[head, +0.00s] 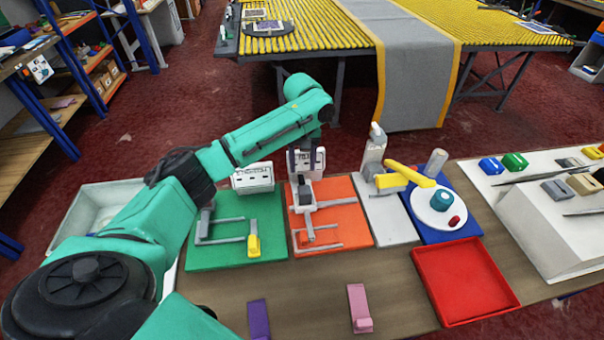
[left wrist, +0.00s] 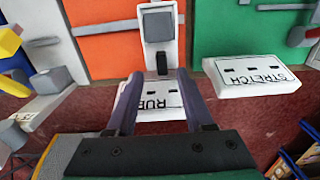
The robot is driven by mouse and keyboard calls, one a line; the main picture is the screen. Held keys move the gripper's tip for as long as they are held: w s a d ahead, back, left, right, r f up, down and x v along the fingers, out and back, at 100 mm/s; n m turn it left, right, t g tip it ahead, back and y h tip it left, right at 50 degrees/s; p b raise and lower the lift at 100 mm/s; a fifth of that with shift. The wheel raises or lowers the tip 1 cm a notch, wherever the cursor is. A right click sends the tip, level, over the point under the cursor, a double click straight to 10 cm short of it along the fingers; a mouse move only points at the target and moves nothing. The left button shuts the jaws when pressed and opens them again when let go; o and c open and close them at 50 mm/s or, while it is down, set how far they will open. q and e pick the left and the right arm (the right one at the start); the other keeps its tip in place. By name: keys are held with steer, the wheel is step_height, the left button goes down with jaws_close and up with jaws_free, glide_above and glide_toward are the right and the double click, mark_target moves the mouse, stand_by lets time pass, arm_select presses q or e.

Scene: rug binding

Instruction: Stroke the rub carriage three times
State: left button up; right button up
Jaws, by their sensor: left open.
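The orange rub station (head: 345,192) lies on the table between the green stretch station and a grey board. Its white block marked RUB shows in the left wrist view (left wrist: 152,101). The rub carriage (left wrist: 160,24), a pale block with a grey top pad and a dark upright piece, sits on the orange board; in the head view it is partly behind my gripper. My left gripper (head: 304,176) hangs over the back of the orange board. In the left wrist view its fingers (left wrist: 160,82) are apart, with the carriage's dark piece showing between and beyond them; contact cannot be told.
The green board (head: 215,254) with a yellow-handled slider (head: 253,245) lies left. A grey board (head: 390,222) with a yellow-armed tool (head: 405,176) and a red tray (head: 462,285) lie right. Purple (head: 258,318) and pink (head: 359,308) pieces lie in front.

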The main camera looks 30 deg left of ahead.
mark_target(302, 179)
arm_select(q)
steer(key=f, duration=0.5)
steer(key=shift+s+a, duration=0.1)
steer(key=shift+a, duration=0.1)
steer(key=shift+d+f, duration=0.15)
steer(key=shift+f, duration=0.15)
steer(key=shift+c, duration=0.9)
jaws_close()
arm_select(e)
steer(key=shift+s+a+r, duration=0.2)
steer(key=shift+a+r, duration=0.2)
steer(key=shift+a, duration=0.3)
steer(key=shift+d, duration=0.1)
arm_select(q)
steer(key=shift+r, duration=0.1)
